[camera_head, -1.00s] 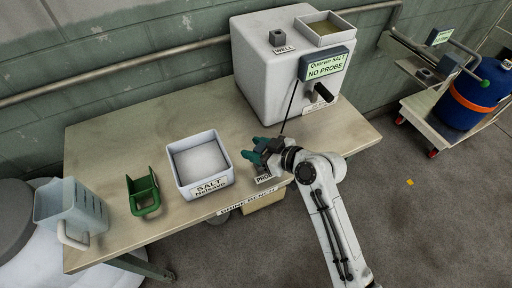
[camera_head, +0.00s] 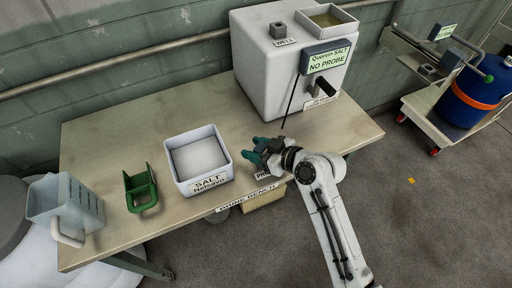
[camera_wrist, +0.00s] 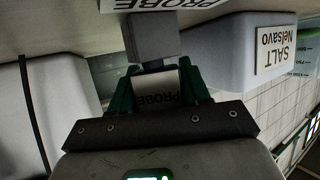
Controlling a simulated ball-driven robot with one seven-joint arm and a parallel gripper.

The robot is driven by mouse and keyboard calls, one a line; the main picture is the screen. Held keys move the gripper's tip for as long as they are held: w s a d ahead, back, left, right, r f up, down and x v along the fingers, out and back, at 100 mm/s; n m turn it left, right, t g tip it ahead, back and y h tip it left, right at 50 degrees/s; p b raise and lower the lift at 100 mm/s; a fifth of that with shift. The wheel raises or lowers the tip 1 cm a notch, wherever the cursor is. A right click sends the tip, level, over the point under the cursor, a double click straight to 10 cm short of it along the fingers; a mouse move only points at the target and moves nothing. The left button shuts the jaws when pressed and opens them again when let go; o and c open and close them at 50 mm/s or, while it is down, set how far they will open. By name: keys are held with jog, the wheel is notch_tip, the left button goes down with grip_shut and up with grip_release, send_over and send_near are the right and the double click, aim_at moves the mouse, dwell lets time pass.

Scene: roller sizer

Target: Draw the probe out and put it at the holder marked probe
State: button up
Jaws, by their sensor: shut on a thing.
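My gripper (camera_head: 256,153) is low over the front edge of the bench, right of the salt tub. In the wrist view its green fingers (camera_wrist: 158,92) are shut on the probe (camera_wrist: 162,98), a pale piece lettered PROBE. A grey block (camera_wrist: 151,38) is just beyond the probe, in line with it; I cannot tell whether they touch. A white PROBE sign (camera_wrist: 170,4) is by that block, and the sign at the bench front (camera_head: 264,175) is partly hidden by my gripper. The box display (camera_head: 328,60) reads NO PROBE.
The salt tub (camera_head: 228,171) stands left of my gripper, then a green scoop (camera_head: 141,188) and a clear jug (camera_head: 66,205). The white box (camera_head: 262,75) with the WELL block (camera_head: 278,31) stands behind, with a dark cable (camera_head: 290,103). Bench (camera_head: 120,140) is clear behind the scoop.

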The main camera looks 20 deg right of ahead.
jog(key=shift+f, duration=0.35)
jog(key=o, duration=1.1)
jog(key=b+v, duration=0.1)
jog(key=v, duration=0.9)
jog(key=shift+s+d+r+b, duration=0.15)
jog(key=shift+s+d+b, duration=0.1)
jog(key=shift+s+b, duration=0.05)
jog(key=s+d+f+m+g+h, duration=0.1)
jog(key=s+f+m+g+h, duration=0.2)
jog(key=s, duration=0.8)
jog(key=s+d+f+m+g+h, duration=0.2)
jog(key=s+f+m+g+h, duration=0.1)
jog(key=s+f+g, duration=0.4)
jog(key=s+f, duration=0.2)
jog(key=s, duration=0.2)
jog(key=shift+s+d+g+h, duration=0.2)
jog(key=shift+d+g+h, duration=0.1)
jog(key=shift+h, duration=0.1)
